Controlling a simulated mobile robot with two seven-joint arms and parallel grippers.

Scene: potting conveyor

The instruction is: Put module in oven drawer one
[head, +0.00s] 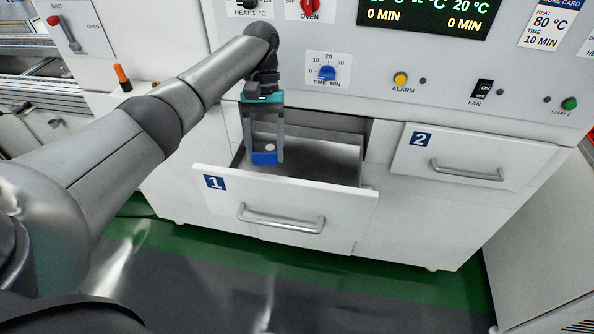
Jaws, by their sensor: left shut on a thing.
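My left gripper (264,155) points down over the left part of open drawer one (285,207). It is shut on a small blue module (264,158) with a pale round spot on top. The module is at the drawer's opening, just behind the front panel; I cannot tell whether it touches the drawer floor. Drawer one is pulled out, with a bare grey metal inside visible to the right of the gripper. Its front carries a blue label "1" and a bar handle (281,218). My right gripper is not in view.
Drawer two (455,158), labelled "2", is at the right and looks shut. Above is the oven panel with a blue time knob (327,73), a yellow alarm button (400,79), a fan switch (481,92) and a green start button (569,103). The green and grey floor in front is clear.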

